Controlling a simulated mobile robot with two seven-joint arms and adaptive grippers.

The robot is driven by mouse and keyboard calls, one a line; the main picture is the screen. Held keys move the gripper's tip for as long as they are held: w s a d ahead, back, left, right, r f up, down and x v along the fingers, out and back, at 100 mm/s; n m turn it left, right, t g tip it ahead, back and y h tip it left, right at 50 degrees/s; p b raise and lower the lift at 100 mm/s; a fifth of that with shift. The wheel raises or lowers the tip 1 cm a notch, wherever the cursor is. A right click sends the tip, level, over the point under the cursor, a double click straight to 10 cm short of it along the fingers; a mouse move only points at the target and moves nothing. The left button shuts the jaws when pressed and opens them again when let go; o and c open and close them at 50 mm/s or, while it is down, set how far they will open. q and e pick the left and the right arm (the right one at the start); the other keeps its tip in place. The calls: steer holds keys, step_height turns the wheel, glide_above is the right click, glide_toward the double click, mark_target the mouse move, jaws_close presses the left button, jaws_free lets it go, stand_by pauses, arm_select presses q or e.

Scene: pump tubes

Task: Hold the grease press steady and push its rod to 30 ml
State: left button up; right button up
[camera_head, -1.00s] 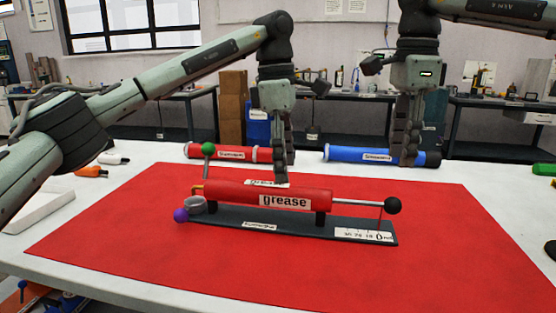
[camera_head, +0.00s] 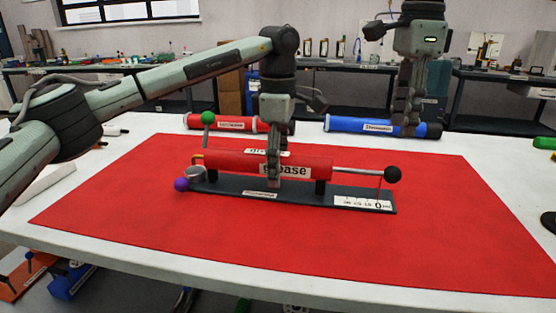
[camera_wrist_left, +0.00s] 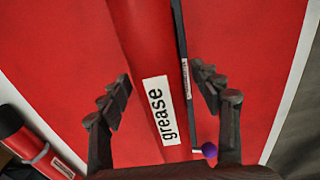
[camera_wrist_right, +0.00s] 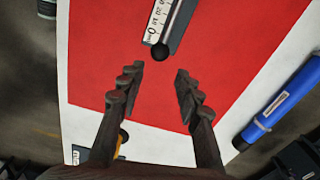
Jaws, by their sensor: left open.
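The grease press is a red cylinder (camera_head: 230,165) labelled "grease" on a dark base (camera_head: 330,200). Its rod (camera_head: 360,172) sticks out to the right, ending in a black knob (camera_head: 392,174). The pointer stands near 0 on the white scale (camera_head: 362,202). My left gripper (camera_head: 274,178) is at the cylinder's middle. In the left wrist view its open fingers (camera_wrist_left: 165,105) lie on either side of the cylinder (camera_wrist_left: 150,50), apart from it. My right gripper (camera_head: 407,130) is up near the blue tube. In the right wrist view its fingers (camera_wrist_right: 160,85) are open and empty, with the knob (camera_wrist_right: 160,53) beyond them.
A red tube (camera_head: 225,124) and a blue tube (camera_head: 365,127) lie behind the red mat (camera_head: 440,240). A green knob (camera_head: 208,118) and a purple knob (camera_head: 181,184) are at the press's left end. The mat in front is clear.

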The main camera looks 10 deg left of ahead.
mark_target(394, 168)
arm_select(q)
steer(key=shift+c, duration=0.4)
jaws_close()
arm_select(e)
steer(key=o, duration=0.4)
steer(key=shift+s+f, duration=0.1)
steer(key=shift+f, duration=0.15)
steer(key=shift+s+d+f+m+t, duration=0.2)
steer(key=shift+s+f+m+t, duration=0.25)
steer(key=shift+f+t, duration=0.2)
steer(key=shift+w+a+f+m+t, duration=0.1)
steer(key=shift+w+f+m+t, duration=0.2)
steer(key=shift+f, duration=1.4)
steer(key=shift+w+a+f+t, duration=0.1)
steer(key=shift+f+t, duration=0.3)
steer(key=shift+f, duration=1.3)
steer(key=shift+w+f+m+t, duration=0.15)
steer(key=shift+f+t, duration=0.2)
steer(key=shift+f, duration=1.35)
jaws_close()
